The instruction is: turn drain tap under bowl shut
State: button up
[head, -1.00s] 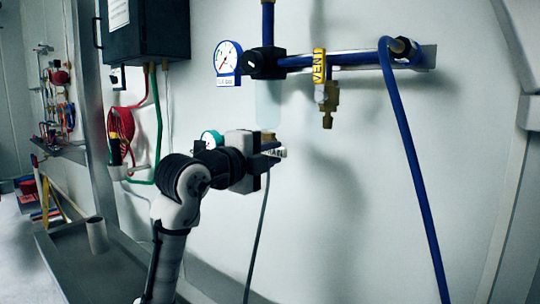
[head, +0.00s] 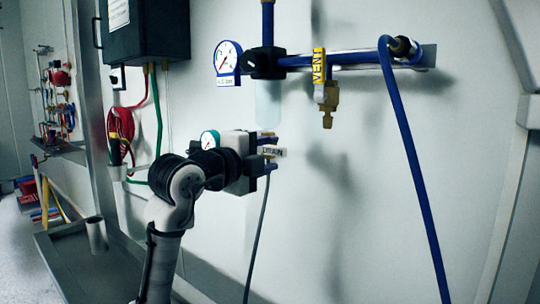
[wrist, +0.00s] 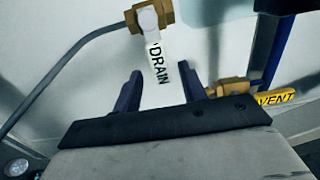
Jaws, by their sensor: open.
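The drain tap has a white lever marked DRAIN (head: 271,151), below the translucent bowl (head: 268,106). In the wrist view the lever (wrist: 158,62) hangs from a brass fitting (wrist: 150,14) and points towards my gripper. My gripper (head: 269,154) is open at the lever. In the wrist view its two dark fingers (wrist: 160,90) stand either side of the lever's end, with a gap visible on each side. The gripper hides part of the tap in the head view.
A yellow VENT lever (head: 319,65) on a brass valve is right of the bowl; it also shows in the wrist view (wrist: 275,98). A pressure gauge (head: 227,57) sits left of the bowl top. A blue hose (head: 408,150) hangs at right. A thin grey hose (head: 258,235) runs below my gripper.

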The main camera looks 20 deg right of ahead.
jog(key=b+v, duration=0.2)
jog(key=v, duration=1.1)
jog(key=shift+d, duration=0.1)
